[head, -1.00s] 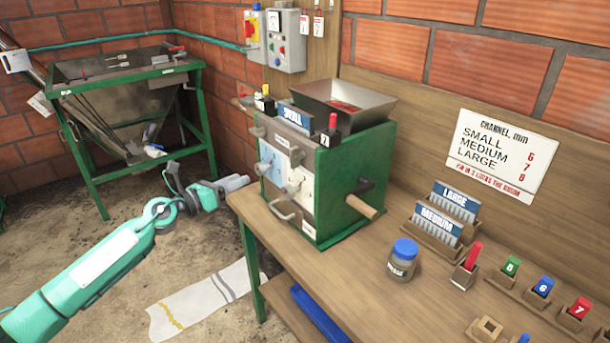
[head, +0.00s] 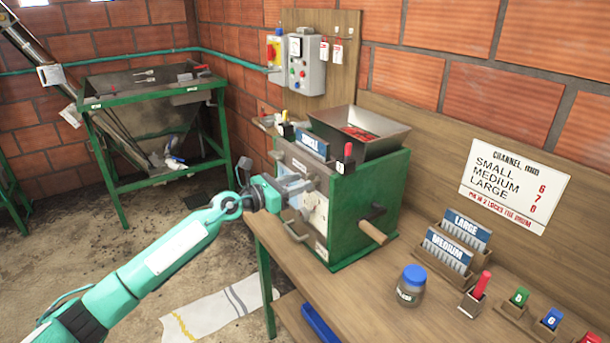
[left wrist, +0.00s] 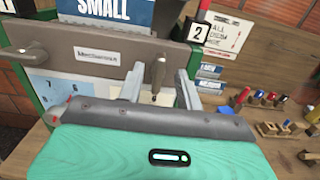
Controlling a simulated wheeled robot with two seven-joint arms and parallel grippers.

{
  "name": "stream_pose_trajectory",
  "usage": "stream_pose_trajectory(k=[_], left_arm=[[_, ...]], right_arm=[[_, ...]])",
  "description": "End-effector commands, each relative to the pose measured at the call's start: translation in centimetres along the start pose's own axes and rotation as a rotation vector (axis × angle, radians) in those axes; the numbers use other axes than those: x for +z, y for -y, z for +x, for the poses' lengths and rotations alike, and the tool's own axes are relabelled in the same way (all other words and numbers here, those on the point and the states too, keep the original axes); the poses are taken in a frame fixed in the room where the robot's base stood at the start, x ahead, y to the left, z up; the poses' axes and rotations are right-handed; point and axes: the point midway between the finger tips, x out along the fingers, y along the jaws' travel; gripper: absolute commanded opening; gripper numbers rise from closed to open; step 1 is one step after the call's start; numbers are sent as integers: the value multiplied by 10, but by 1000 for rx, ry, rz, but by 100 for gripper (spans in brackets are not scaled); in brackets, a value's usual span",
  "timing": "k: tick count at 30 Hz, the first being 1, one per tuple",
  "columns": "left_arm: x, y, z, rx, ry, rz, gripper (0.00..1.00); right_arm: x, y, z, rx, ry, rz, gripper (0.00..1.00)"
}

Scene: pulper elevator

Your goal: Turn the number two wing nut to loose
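The pulper (head: 368,205) is a green and grey machine on the bench. Its number two wing nut (left wrist: 157,70) is a grey lever-like piece on the front plate, standing roughly upright below and left of a block marked 2 (left wrist: 198,31). My left gripper (head: 302,184) is in front of this plate. In the left wrist view its two fingers (left wrist: 160,80) are apart, one on each side of the wing nut. I see no clear contact. Another wing nut (left wrist: 27,49) sits at the plate's left, lying more sideways. My right gripper is out of view.
A blue SMALL plate (head: 312,147) and a hopper (head: 360,131) are on top of the pulper. A wooden-handled crank (head: 372,232) sticks out at its right. A blue-lidded jar (head: 411,286) and LARGE and MEDIUM plates (head: 467,230) stand on the bench.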

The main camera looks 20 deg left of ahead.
Motion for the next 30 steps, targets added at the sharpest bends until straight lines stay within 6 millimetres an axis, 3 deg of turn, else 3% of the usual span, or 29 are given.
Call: stream_pose_trajectory(k=[6,17,18,23,30], left_arm=[[1,0,22,1,2,-2,36],[0,0,27,1,0,0,36],[0,0,27,1,0,-1,34],[0,0,27,1,0,-1,2],[-1,0,27,1,0,-1,0]], right_arm=[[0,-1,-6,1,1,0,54],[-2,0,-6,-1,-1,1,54],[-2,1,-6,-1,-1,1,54],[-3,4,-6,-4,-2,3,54],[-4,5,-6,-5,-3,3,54]])
